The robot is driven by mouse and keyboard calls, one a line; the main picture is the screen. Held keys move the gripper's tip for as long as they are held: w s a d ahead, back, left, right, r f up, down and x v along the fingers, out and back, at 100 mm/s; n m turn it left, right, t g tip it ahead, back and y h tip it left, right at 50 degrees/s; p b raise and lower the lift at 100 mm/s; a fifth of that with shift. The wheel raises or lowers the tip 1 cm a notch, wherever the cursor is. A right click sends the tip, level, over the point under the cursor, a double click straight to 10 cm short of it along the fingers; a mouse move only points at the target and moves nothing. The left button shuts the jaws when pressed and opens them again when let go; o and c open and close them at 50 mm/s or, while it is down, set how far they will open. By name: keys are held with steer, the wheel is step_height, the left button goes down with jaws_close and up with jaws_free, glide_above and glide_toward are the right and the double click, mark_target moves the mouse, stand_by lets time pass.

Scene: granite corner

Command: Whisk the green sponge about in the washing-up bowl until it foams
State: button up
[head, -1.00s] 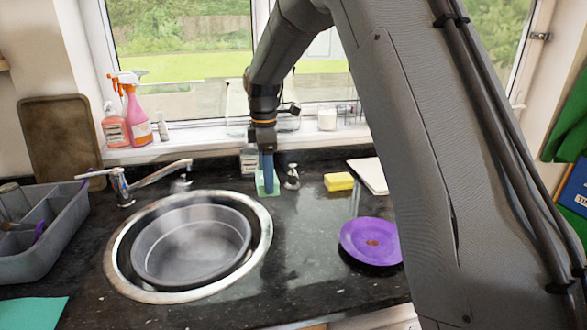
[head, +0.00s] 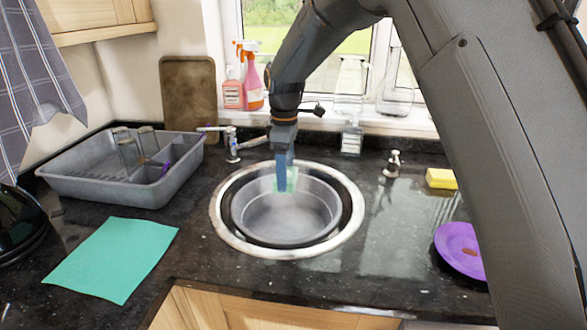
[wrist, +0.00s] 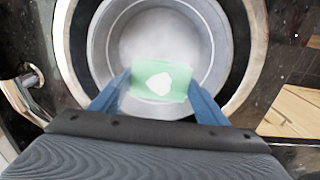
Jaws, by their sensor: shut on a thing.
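My gripper (head: 284,181) hangs over the washing-up bowl, its blue fingers pointing down. It is shut on the green sponge (head: 292,179). In the wrist view the sponge (wrist: 159,80) sits between the two fingertips, with a white patch on its face. The grey round washing-up bowl (head: 318,204) stands in the round sink. Its inside looks pale and hazy in the wrist view (wrist: 203,31). The sponge is over the far part of the bowl in the head view. I cannot tell whether it touches the bowl or what is in it.
The tap (head: 233,148) stands behind the sink at left. A grey dish rack (head: 90,188) and teal cloth (head: 112,262) lie to the left. A soap dispenser (head: 393,165), yellow sponge (head: 441,179) and purple plate (head: 461,250) are to the right.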

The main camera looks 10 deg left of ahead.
steer(key=shift+f+b, duration=1.7)
steer(key=shift+f, duration=1.1)
steer(key=shift+f+b, duration=1.75)
steer(key=shift+f, duration=3.4)
